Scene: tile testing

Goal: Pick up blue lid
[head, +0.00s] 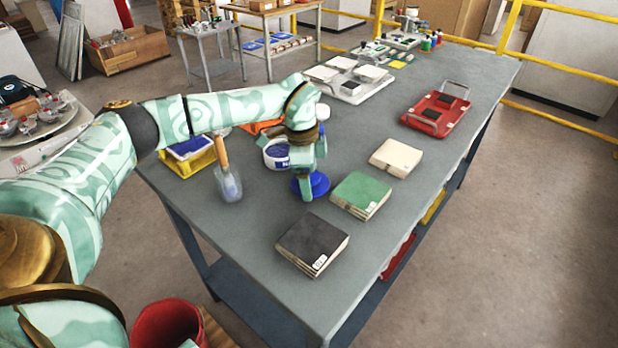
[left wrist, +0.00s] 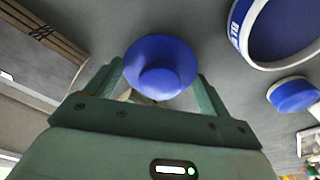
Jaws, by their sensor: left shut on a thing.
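The blue lid (head: 318,184) is a round blue disc with a raised knob, close to the tabletop beside the white tub. My left gripper (head: 308,190) points down and is shut on the lid. In the left wrist view the lid (left wrist: 160,52) sits between the two fingers of my left gripper (left wrist: 160,85), its knob towards the camera. I cannot tell whether the lid touches the table. The open white tub (head: 272,155) with blue contents stands just left of the gripper; it also shows in the left wrist view (left wrist: 236,28). My right gripper is not in view.
On the grey table (head: 240,240), stacks of black (head: 312,240), green (head: 361,191) and cream (head: 396,157) tiles lie right of the lid. A wooden-handled scoop (head: 230,186) and a yellow bin (head: 188,163) are left. A red tray (head: 436,114) lies farther back.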

